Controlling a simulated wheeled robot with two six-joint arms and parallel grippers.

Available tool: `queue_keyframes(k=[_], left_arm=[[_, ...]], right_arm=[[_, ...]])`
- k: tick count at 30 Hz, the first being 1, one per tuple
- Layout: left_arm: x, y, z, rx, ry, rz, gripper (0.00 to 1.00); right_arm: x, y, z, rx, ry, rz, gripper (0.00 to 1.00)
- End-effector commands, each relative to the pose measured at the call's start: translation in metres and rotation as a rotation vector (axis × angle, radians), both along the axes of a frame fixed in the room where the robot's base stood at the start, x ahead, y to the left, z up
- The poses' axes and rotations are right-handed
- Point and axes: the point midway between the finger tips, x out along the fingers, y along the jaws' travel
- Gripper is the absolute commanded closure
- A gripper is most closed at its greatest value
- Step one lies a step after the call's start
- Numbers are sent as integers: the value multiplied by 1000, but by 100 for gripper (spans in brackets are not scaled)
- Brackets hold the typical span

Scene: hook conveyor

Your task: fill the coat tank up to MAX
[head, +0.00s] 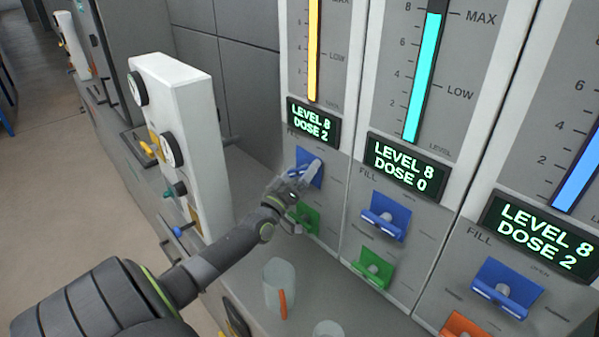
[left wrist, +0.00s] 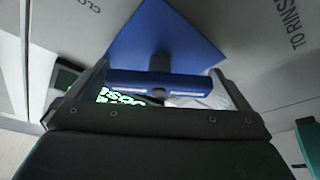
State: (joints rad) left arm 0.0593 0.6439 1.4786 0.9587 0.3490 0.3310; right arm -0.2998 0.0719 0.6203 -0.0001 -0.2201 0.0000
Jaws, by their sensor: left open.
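Three tank panels show gauges: yellow (head: 313,50), cyan (head: 423,80) and blue (head: 580,172). No tank name is readable, so I cannot tell which is coat. The left display (head: 313,121) reads LEVEL 8, DOSE 2; the middle display (head: 403,167) reads LEVEL 8, DOSE 0. The cyan column stands about at MAX; the tops of the others are out of frame. My left gripper (head: 302,178) is open at the left panel's blue lever (head: 309,166). In the left wrist view, the blue handle bar (left wrist: 165,84) lies between the open fingers (left wrist: 160,92). My right gripper is not in view.
The middle panel has a blue FILL lever (head: 386,216) and a green lever (head: 374,268). The right panel has a blue lever (head: 505,287), an orange lever (head: 465,325) and a display (head: 540,235). A clear cup (head: 279,283) stands below. A white unit with knobs (head: 190,130) stands left.

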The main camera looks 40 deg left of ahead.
Motion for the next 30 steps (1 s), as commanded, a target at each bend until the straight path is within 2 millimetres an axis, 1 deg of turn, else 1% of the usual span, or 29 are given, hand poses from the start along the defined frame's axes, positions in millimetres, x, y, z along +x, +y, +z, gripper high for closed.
queue_keyframes(k=[2,9,17,23,30], left_arm=[[0,0,0,0,0,0,0],[0,0,0,0,0,0,31],[0,0,-2,31,-3,0,32],[0,0,-4,132,-12,0,32],[0,0,-4,309,-27,0,32]], right_arm=[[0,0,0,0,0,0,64],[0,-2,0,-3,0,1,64],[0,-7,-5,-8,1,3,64],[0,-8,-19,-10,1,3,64],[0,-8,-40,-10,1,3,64]])
